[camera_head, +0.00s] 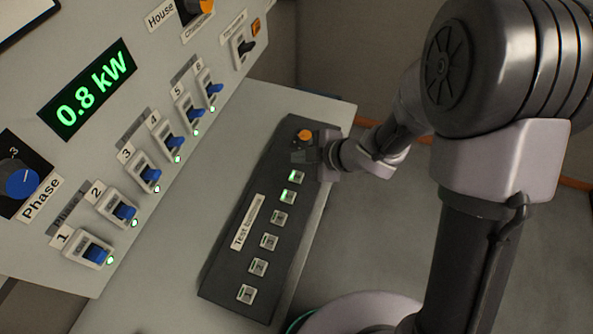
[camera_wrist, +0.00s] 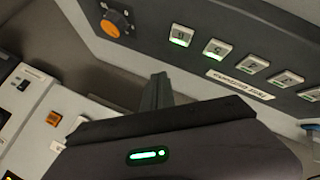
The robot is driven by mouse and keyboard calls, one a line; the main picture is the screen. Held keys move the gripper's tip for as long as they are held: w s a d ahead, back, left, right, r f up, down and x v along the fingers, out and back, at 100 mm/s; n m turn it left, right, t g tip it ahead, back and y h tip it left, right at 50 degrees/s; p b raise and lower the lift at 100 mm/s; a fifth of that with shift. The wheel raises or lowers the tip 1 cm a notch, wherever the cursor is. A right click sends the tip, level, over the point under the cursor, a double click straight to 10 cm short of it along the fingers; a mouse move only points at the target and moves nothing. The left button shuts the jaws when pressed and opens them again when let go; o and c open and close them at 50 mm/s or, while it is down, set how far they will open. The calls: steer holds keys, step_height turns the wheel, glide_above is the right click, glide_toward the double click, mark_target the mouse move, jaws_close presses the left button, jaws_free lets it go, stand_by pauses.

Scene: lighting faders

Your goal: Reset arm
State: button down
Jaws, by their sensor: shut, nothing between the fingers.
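My gripper (camera_head: 306,154) is over the far end of the dark button panel (camera_head: 228,250) in the head view, close to the orange knob (camera_head: 303,136). In the wrist view my gripper (camera_wrist: 160,84) is shut and empty, its fingers pointing away from the camera. The same panel (camera_wrist: 190,22) shows along the upper right there, with its orange knob (camera_wrist: 112,24) at upper left. I cannot tell whether the fingers touch the panel.
A sloped grey console (camera_head: 25,258) stands at left with several blue-tipped switches (camera_head: 124,212), a blue phase dial (camera_head: 22,183) and a green display reading 0.8 kW (camera_head: 88,89). Several square buttons (camera_head: 269,241) line the panel. Open floor (camera_head: 390,235) lies to the right.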

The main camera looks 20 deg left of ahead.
steer(key=w+d+r+m+t+h+b, duration=0.1)
steer(key=w+d+r+m+t+h, duration=0.2)
steer(key=w+d+r+m, duration=0.3)
steer(key=s+d+r+m+t+h+b, duration=0.1)
steer(key=s+d+r+m+h, duration=0.15)
steer(key=d+r+m, duration=0.4)
steer(key=s+d+r+m+t+h+b, duration=0.1)
steer(key=s+d+r+m+h, duration=0.15)
steer(key=d, duration=0.75)
steer(key=s+r+m+g+y, duration=0.1)
steer(key=s+r+m+g, duration=0.1)
steer(key=s+m, duration=0.9)
steer(key=s+a+b, duration=0.1)
steer(key=s, duration=0.6)
steer(key=shift+s+r+m+g+y, duration=0.2)
steer(key=shift+r+m+g+y, duration=0.1)
steer(key=shift+r+m+g, duration=0.1)
